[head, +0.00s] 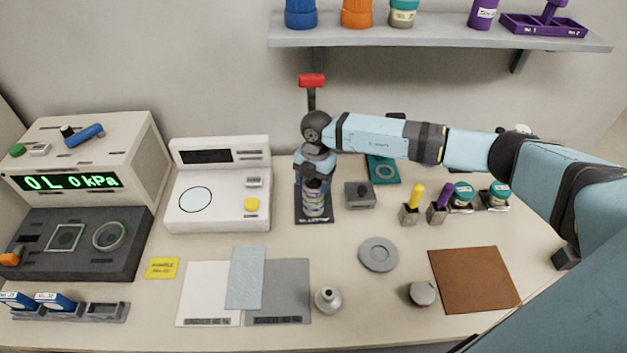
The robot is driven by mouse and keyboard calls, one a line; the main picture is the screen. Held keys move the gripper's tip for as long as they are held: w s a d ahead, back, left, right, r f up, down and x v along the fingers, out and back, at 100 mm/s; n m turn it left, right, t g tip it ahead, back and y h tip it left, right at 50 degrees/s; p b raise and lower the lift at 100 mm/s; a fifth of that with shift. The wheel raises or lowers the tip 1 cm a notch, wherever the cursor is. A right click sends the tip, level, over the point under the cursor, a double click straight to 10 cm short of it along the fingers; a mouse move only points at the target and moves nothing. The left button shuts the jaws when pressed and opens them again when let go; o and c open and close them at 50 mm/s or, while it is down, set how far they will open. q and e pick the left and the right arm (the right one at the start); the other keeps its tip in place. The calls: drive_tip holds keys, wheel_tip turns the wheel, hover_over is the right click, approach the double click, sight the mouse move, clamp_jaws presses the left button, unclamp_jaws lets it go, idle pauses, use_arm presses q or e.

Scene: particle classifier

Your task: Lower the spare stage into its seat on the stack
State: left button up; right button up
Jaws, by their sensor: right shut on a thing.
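The stack (314,206) is a short banded cylinder standing on a dark base plate (315,220) near the middle of the bench. My right gripper (312,181) points down directly over the top of the stack. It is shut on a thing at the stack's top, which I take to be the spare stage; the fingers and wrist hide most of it. I cannot tell whether it is seated or just above its seat. My left gripper is not in view.
A post with a red handle (312,80) rises behind the stack. A small grey box (360,195) stands close to its right. In front lie a grey ring-shaped disc (378,246), a metal cone (328,300) and a round puck (422,293). A shelf (440,38) hangs above.

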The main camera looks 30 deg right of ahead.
drive_tip(key=shift+f, duration=0.45)
idle(0.5)
drive_tip(key=o, duration=1.1)
drive_tip(key=shift+c, duration=0.2)
